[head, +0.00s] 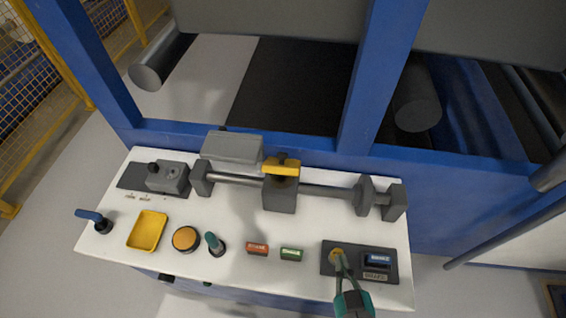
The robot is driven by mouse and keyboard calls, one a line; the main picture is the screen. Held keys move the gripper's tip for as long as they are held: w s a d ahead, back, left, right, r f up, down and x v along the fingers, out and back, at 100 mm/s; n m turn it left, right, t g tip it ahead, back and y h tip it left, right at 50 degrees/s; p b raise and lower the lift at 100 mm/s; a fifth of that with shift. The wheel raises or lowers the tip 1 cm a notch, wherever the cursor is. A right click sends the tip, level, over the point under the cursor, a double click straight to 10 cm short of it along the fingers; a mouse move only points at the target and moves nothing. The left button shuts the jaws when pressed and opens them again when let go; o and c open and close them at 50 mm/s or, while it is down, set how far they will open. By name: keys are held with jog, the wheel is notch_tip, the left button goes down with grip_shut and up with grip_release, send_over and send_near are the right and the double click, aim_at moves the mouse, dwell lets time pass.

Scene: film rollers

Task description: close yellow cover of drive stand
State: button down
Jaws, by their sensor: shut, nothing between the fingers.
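The drive stand appears to be the grey shaft assembly (330,190) along the back of a white bench top. A grey block (280,196) sits around the shaft, with a yellow cover (282,166) at its upper rear. The cover looks raised, but its exact angle is hard to tell. My gripper (340,258) is at the front right, shut and empty. Its tips are at or just above a yellow round part on a dark panel (328,266), well away from the cover; I cannot tell whether they touch.
The bench (220,275) also carries a yellow tray (147,231), an orange round button (186,238), a green-topped knob (214,243), a red button (257,248), a green button (292,254) and a blue-handled lever (94,220). Blue frame posts (377,80) rise behind.

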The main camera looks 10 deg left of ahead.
jog(key=w+a+r+m+h, duration=0.1)
jog(key=w+a+r, duration=0.8)
jog(key=w, duration=0.1)
jog(key=a+r+m+h, duration=0.2)
jog(key=a+r+m, duration=0.1)
jog(key=a+r, duration=0.55)
send_over(278, 168)
jog(key=w, duration=0.2)
notch_tip(278, 168, down, 3)
jog(key=shift+r, duration=0.1)
jog(key=shift+s+f, duration=1)
jog(key=shift+f, duration=0.2)
jog(key=shift+s+f, duration=0.3)
jog(key=shift+f, duration=0.05)
jog(key=shift+s, duration=0.1)
